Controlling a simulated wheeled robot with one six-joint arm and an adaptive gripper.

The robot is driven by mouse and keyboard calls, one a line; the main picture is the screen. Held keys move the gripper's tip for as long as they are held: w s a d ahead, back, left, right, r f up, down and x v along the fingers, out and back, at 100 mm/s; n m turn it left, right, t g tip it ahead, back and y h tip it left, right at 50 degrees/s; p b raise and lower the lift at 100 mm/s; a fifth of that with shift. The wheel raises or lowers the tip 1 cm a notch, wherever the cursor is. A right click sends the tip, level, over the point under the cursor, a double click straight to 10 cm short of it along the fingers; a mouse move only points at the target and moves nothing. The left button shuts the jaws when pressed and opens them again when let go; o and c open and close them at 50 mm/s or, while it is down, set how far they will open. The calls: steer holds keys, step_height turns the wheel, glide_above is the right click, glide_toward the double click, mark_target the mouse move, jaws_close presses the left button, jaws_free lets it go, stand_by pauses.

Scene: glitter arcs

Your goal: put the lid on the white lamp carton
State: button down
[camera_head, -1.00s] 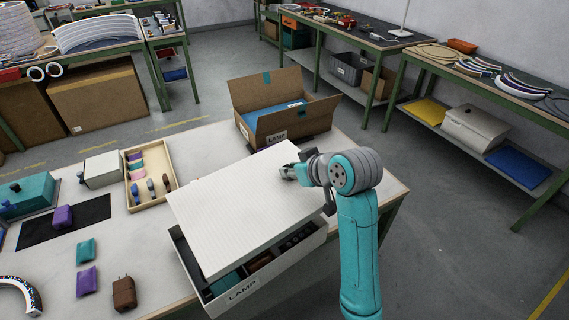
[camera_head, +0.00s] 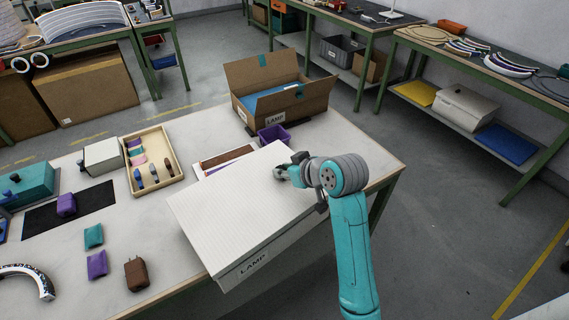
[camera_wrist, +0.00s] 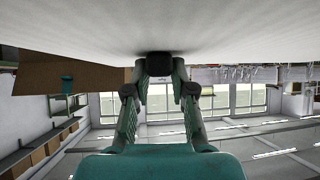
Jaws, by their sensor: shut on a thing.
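A wooden tray (camera_head: 154,172) with several small parts and a dark mat (camera_head: 70,210) lie left. The table's right edge is close to my arm.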

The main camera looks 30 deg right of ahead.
mark_target(285, 180)
steer(key=shift+f, duration=1.85)
steer(key=c, duration=0.9)
jaws_free()
steer(key=v, duration=1.2)
steer(key=shift+s+f, duration=0.1)
